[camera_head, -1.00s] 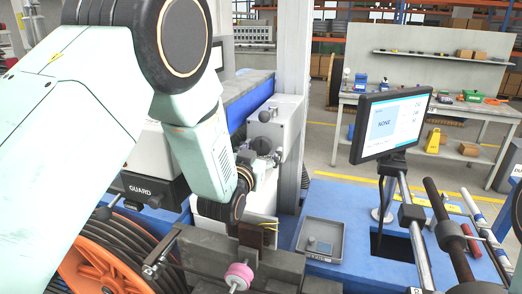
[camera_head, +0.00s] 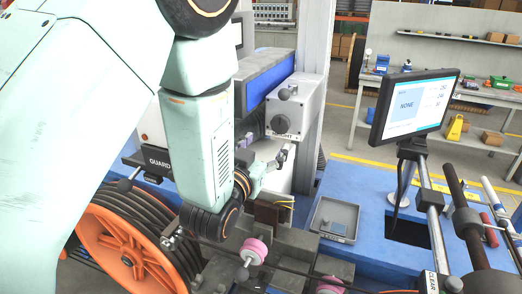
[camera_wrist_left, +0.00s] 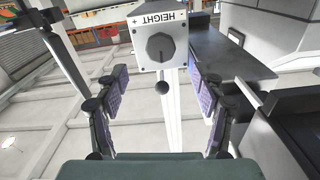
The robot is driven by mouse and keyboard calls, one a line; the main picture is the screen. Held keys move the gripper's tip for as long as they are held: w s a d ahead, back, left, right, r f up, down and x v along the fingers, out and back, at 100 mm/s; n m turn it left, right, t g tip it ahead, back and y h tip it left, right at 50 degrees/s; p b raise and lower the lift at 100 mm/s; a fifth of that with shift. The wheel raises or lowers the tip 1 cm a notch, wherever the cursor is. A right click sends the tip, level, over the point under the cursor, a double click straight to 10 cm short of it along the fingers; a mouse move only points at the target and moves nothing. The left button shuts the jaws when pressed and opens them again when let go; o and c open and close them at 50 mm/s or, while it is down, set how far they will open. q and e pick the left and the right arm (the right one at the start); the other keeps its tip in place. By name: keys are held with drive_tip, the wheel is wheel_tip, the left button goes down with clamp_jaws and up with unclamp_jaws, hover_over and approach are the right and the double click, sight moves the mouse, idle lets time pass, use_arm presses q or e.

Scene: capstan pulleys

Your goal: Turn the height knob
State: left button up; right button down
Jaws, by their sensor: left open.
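The height knob (camera_head: 281,124) is a dark round dial on the front of a pale grey box (camera_head: 308,103), with part of a label below it. In the left wrist view the knob (camera_wrist_left: 159,46) shows under upside-down HEIGHT lettering, with its pointer line visible. My left gripper (camera_head: 284,153) is just below and in front of the box in the head view, apart from the knob. In the left wrist view my left gripper (camera_wrist_left: 160,97) has its padded fingers spread wide, with nothing between them touching. My right gripper is not in view.
A black ball handle (camera_head: 284,93) sticks out near the knob. A grey column (camera_head: 316,60) stands behind the box. A monitor (camera_head: 413,105), a grey tray (camera_head: 334,219), pink rollers (camera_head: 254,251) and an orange cable reel (camera_head: 115,245) are around the blue machine.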

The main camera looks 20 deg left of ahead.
use_arm(q)
drive_tip(key=shift+s, duration=0.95)
drive_tip(key=n+p, duration=0.1)
drive_tip(key=n, duration=0.2)
approach(279, 125)
drive_tip(key=w, duration=0.2)
drive_tip(key=w+p, duration=0.1)
drive_tip(key=w, duration=0.5)
drive_tip(key=shift+w+d+r, duration=0.1)
drive_tip(key=shift+w+d, duration=0.05)
drive_tip(key=shift+w, duration=1)
drive_tip(key=shift+s, duration=0.15)
drive_tip(key=shift+c, duration=0.5)
drive_tip(key=c, duration=1.1)
